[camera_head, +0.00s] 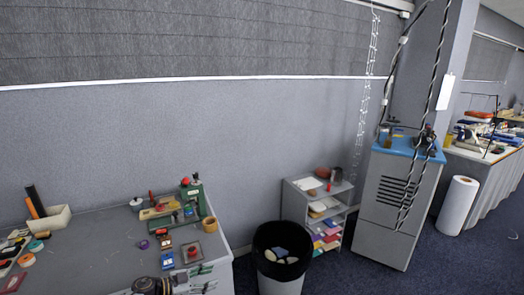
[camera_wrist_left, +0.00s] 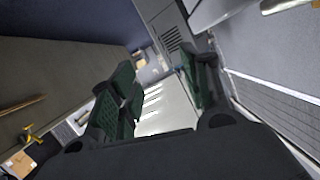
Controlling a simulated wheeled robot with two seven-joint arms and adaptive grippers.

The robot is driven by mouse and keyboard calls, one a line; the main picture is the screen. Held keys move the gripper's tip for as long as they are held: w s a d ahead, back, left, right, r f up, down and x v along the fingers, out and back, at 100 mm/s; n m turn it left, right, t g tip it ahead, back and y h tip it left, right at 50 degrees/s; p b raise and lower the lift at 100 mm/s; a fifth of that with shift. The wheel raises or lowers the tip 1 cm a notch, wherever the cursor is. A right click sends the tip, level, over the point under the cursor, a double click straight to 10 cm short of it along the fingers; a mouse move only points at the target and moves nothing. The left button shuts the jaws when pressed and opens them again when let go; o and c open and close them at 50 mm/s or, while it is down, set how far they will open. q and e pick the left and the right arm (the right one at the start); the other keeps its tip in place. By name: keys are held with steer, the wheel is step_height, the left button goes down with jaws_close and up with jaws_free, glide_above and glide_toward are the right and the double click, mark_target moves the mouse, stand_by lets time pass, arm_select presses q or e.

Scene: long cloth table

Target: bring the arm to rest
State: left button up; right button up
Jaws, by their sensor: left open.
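My left gripper (camera_head: 198,280) shows at the bottom of the head view, low by the front edge of the grey work table. Its dark wrist part is cut off by the frame's lower edge. In the left wrist view its two dark green fingers (camera_wrist_left: 158,100) stand apart, with nothing held between them. A pale slotted surface shows in the gap beyond the fingers. My right gripper does not show in either view.
The table (camera_head: 100,255) holds a green machine (camera_head: 193,200), a white tray (camera_head: 48,221) and several small items. A black bin (camera_head: 283,240), a low shelf (camera_head: 320,200), a grey cabinet (camera_head: 393,210) and a white roll (camera_head: 458,205) stand to the right. Dark floor between them is open.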

arm_select(q)
steer(key=s+a+f+n+t+y, duration=0.1)
steer(key=s+a+f+n+y, duration=0.2)
steer(key=s+f, duration=0.55)
steer(key=s+a+f+n+y, duration=0.3)
steer(key=f+y, duration=0.1)
steer(key=f, duration=0.9)
steer(key=s+a+f+n+t+y, duration=0.1)
steer(key=s+a+f+n+y, duration=0.4)
steer(key=f, duration=0.6)
steer(key=s+d+f+g, duration=0.1)
steer(key=s+f+g, duration=0.2)
steer(key=s, duration=1)
steer(key=s+d+f+g, duration=0.2)
steer(key=s+f, duration=0.6)
steer(key=s, duration=0.6)
steer(key=s+d+f+n+g, duration=0.1)
steer(key=s+f+g, duration=0.2)
steer(key=s, duration=1.1)
steer(key=shift+d+f+g+y, duration=0.3)
steer(key=shift+f, duration=0.9)
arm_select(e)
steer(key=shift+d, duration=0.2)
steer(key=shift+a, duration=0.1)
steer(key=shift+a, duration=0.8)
